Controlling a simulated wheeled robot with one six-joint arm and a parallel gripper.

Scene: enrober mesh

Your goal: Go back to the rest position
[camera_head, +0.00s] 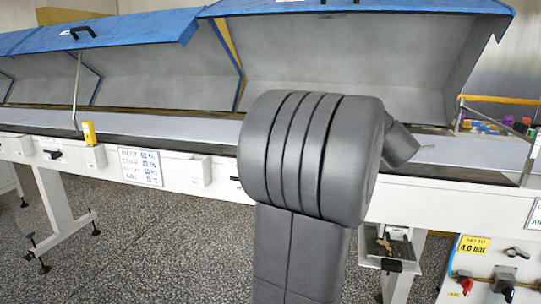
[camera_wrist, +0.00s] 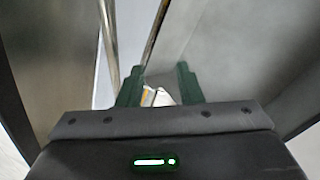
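In the wrist view my gripper (camera_wrist: 162,72) has two dark green fingers standing well apart. A small white and orange thing (camera_wrist: 158,97) shows low in the gap between them. It does not clearly touch both fingers, and I cannot tell what it is. In the head view my arm's thick grey joint fills the middle, and a smaller link sticks out to its right over the belt. My gripper is hidden in that view.
A long white machine carries a pale belt (camera_head: 470,151) under raised blue-topped hoods (camera_head: 350,50). A yellow device (camera_head: 88,133) sits on its front edge. A valve panel (camera_head: 490,262) stands at lower right. Speckled floor (camera_head: 150,250) is clear at the front left.

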